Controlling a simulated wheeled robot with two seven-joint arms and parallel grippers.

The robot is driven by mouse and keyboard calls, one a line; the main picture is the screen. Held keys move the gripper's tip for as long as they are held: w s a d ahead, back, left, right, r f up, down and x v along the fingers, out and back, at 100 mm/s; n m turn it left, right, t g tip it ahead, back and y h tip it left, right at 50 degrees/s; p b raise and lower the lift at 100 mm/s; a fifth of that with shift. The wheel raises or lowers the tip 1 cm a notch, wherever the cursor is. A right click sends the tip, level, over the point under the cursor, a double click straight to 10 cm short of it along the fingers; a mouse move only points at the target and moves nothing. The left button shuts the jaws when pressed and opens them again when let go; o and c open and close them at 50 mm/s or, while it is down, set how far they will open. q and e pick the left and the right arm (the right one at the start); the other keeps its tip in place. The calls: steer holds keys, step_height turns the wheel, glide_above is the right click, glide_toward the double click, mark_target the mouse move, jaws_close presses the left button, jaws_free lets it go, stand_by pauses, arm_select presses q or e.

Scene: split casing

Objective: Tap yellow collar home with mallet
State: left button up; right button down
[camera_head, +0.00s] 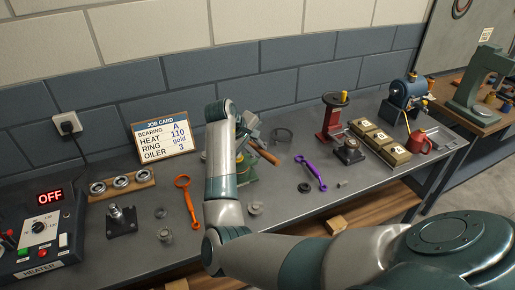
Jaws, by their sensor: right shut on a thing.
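My right arm reaches in from the lower right and bends up to my right gripper (250,131), which is partly hidden by its own wrist. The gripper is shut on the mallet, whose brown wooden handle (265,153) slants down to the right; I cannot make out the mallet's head. Below it stands a green casing (247,172), mostly hidden behind my forearm. I cannot pick out a yellow collar for certain; it may be hidden there. My left gripper is not in view.
An orange wrench (187,200) and purple wrench (311,173) lie on the bench. A job card (162,138) stands at the wall. The heater box (40,233) is at left. A red stand (331,120), labelled tan boxes (380,141) and a red oiler (417,141) are at right.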

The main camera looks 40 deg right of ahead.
steer(key=shift+r, duration=1.4)
steer(key=shift+f, duration=0.1)
step_height(320, 180, down, 3)
steer(key=shift+r, duration=0.1)
steer(key=shift+s+f, duration=0.1)
steer(key=shift+f, duration=0.15)
steer(key=shift+a, duration=0.1)
steer(key=shift+r, duration=3.05)
